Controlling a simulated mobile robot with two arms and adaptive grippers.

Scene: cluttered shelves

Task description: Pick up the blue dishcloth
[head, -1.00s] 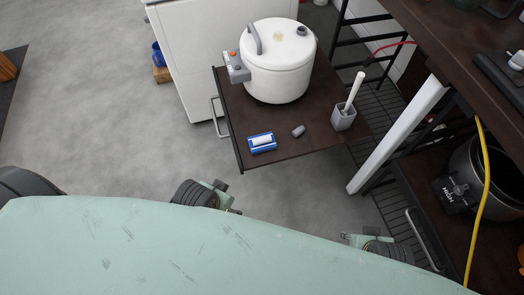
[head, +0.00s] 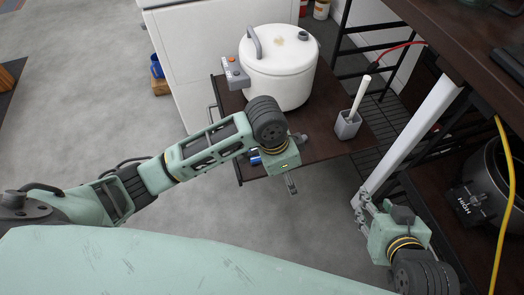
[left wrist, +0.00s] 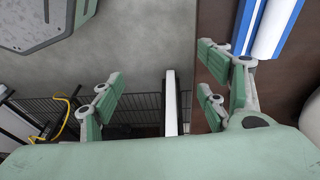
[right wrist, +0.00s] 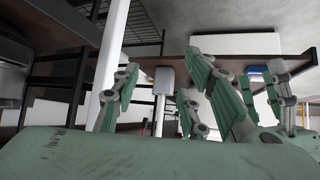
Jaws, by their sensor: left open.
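The blue dishcloth (head: 254,158) lies near the front edge of the dark brown tray-like shelf (head: 330,146). In the head view my left gripper and arm hide most of it. The left wrist view shows it at the upper right as a blue piece with a white band (left wrist: 246,27). My left gripper (head: 291,182) is open and empty, with its fingers by the front edge; in the left wrist view the cloth is beyond the right finger. My right gripper (head: 364,206) is open and empty, low at the right beside the white post.
A white pot (head: 280,75) stands at the back of the shelf. A grey holder (head: 347,126) with a white handle stands at its right. A white post (head: 412,135) and a rack with a black cooker (head: 487,185) are at the right. Open floor lies left.

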